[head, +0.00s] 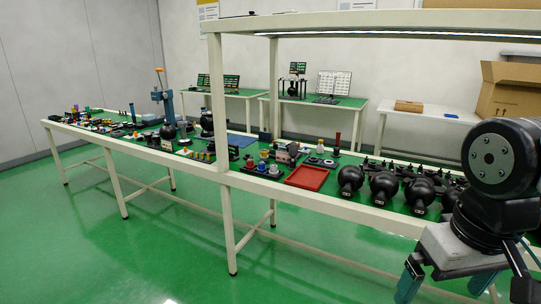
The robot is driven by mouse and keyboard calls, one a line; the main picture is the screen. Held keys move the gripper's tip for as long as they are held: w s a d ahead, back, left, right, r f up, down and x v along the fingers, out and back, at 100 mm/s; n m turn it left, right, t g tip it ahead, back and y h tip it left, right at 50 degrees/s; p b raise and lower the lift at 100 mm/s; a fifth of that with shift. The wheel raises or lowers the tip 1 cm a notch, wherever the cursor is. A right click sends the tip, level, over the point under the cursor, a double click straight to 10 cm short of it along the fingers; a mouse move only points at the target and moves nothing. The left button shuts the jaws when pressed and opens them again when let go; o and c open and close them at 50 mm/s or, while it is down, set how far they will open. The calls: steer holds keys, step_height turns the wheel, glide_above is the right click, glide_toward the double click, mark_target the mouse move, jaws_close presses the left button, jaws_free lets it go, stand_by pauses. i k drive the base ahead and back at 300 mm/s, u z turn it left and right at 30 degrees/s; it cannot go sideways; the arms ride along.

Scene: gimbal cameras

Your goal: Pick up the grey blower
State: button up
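I cannot pick out the grey blower for certain. My gripper (446,284) is at the lower right, in front of the bench's near edge, pointing down. Its teal fingers are spread wide with green floor showing between them, and it holds nothing that I can see. It is far from the grey item.
Several black round gimbal cameras (383,187) stand on the bench near my arm. A red tray (307,178) lies left of them. A white post (219,120) and overhead shelf (330,20) frame the bench. Green floor (165,245) is clear in front.

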mark_target(293, 148)
steer(key=u, duration=0.25)
steer(key=i, duration=0.35)
steer(key=u, duration=0.9)
steer(key=i, duration=0.75)
steer(key=u, duration=0.35)
steer(key=i, duration=0.8)
steer(key=z, duration=0.75)
steer(key=i, duration=0.8)
steer(key=z, duration=0.8)
steer(key=i, duration=0.6)
